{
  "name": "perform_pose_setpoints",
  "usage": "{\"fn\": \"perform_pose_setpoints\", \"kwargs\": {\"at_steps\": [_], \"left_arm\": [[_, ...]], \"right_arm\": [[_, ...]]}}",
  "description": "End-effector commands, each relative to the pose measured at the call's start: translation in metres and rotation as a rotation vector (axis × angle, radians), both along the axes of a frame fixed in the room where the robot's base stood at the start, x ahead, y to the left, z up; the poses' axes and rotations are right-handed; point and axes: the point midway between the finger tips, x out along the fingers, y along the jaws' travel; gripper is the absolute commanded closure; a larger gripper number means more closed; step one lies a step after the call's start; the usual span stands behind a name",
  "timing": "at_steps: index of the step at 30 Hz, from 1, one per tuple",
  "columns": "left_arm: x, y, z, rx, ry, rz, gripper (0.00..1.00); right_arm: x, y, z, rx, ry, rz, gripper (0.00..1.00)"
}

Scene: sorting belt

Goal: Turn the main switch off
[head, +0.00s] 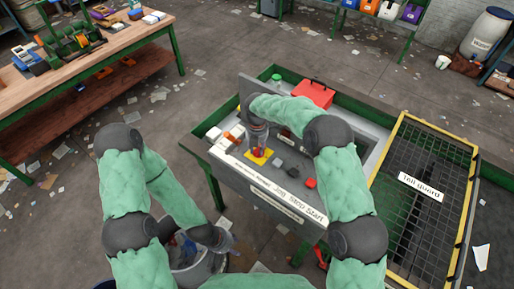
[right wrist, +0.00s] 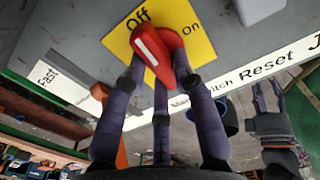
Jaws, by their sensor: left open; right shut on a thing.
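The main switch is a red knob with a white stripe (right wrist: 152,50) on a yellow plate (right wrist: 196,43) marked Off and On. In the right wrist view the striped end of the knob points up-left, toward the word Off. In the head view the red knob (head: 258,153) shows just below my right gripper (head: 258,142). My right gripper is shut on the knob, its fingers (right wrist: 158,80) on either side of it. My left gripper (head: 224,243) is open and empty, low and away from the panel, over a bin.
The grey control panel (head: 238,172) carries more buttons and labels, including Jog, Stop and Start. A red box (head: 314,93) stands behind it. A yellow-framed mesh guard (head: 428,165) lies to the right. The bin (head: 190,262) holds dark items. A workbench (head: 125,40) stands far left.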

Motion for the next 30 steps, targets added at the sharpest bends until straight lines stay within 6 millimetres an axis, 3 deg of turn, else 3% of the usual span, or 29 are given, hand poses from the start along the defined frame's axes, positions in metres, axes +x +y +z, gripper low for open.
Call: {"fn": "perform_pose_setpoints", "kwargs": {"at_steps": [22, 23, 25, 30], "left_arm": [[0.0, 0.0, -0.0012, 0.0, 0.0, 0.0, 0.51], [0.0, 0.0, -0.0012, 0.0, 0.0, 0.0, 0.51], [0.0, 0.0, -0.0012, 0.0, 0.0, 0.0, 0.51], [0.0001, 0.0, -0.0012, 0.0, 0.0, 0.0, 0.51]], "right_arm": [[-0.0018, 0.0002, -0.0014, 0.0, 0.003, 0.088, 1.0], [-0.0018, 0.0002, -0.0015, 0.0, 0.003, 0.088, 0.67], [-0.0018, 0.0002, -0.0014, 0.0, 0.003, 0.087, 0.48], [-0.0013, 0.0, -0.0008, 0.0, 0.001, 0.086, 0.48]]}}
